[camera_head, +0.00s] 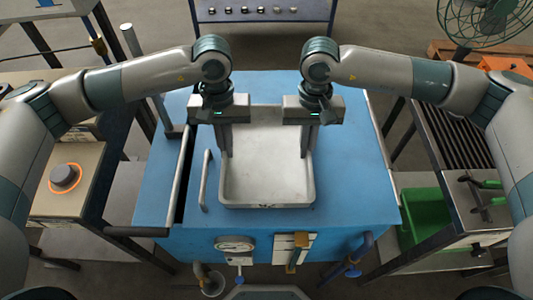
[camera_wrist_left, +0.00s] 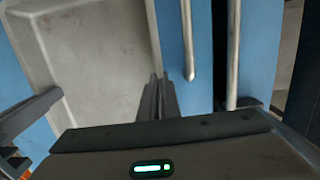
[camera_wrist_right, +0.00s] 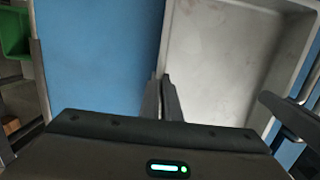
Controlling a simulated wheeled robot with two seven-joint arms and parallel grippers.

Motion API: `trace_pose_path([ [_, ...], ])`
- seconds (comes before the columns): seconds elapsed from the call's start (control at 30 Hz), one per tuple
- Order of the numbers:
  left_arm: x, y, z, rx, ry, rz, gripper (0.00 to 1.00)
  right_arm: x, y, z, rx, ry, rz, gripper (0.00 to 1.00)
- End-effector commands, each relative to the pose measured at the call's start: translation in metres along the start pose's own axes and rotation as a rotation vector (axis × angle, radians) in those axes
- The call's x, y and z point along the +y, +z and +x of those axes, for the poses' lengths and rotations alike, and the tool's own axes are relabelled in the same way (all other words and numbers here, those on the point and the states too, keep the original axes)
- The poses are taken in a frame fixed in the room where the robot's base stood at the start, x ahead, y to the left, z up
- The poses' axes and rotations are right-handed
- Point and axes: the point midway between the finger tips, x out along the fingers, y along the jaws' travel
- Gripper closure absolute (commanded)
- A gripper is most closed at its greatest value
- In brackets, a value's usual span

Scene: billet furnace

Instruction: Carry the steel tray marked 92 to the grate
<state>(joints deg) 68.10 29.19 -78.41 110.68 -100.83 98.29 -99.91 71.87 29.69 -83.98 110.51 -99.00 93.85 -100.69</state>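A shallow, empty grey steel tray (camera_head: 268,172) rests on the blue table in the head view. No number 92 can be read on it. My left gripper (camera_head: 225,142) is at the tray's left wall, and its fingers (camera_wrist_left: 160,98) look closed together on the rim. My right gripper (camera_head: 305,142) is at the right wall, its fingers (camera_wrist_right: 162,98) likewise closed on the rim. The tray's far side is partly hidden by my grippers. A dark slatted grate (camera_head: 455,135) lies on a frame to the right of the blue table.
The blue table (camera_head: 350,190) has a gauge (camera_head: 235,244) and valves on its front. A metal handle bar (camera_head: 205,178) stands left of the tray. A bench with an orange-ringed knob (camera_head: 65,177) is at left. A green bin (camera_head: 425,215) sits below the grate; a fan (camera_head: 485,15) stands behind.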

Motion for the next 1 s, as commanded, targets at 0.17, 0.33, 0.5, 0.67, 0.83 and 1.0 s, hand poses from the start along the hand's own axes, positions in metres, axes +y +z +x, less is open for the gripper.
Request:
trace_pose_path([
  [0.17,0.000,0.000,-0.003,0.001,0.000,-0.001,1.00,0.000,0.000,-0.003,0.001,0.000,0.000,1.00],
  [0.33,0.000,0.001,-0.011,0.001,0.000,-0.001,1.00,0.000,0.001,-0.011,0.001,0.000,0.000,1.00],
  [0.5,0.000,0.003,-0.023,0.001,-0.001,-0.001,1.00,0.000,0.003,-0.023,0.000,0.001,0.000,1.00],
  [0.67,0.000,0.004,-0.035,0.000,-0.001,-0.001,1.00,0.000,0.004,-0.035,0.000,0.001,0.000,1.00],
  [0.83,0.000,0.005,-0.045,0.000,-0.001,-0.001,1.00,0.000,0.005,-0.045,0.000,0.001,0.000,1.00],
  [1.0,0.000,0.006,-0.050,0.000,-0.001,-0.001,1.00,0.000,0.006,-0.050,0.000,0.001,0.000,1.00],
])
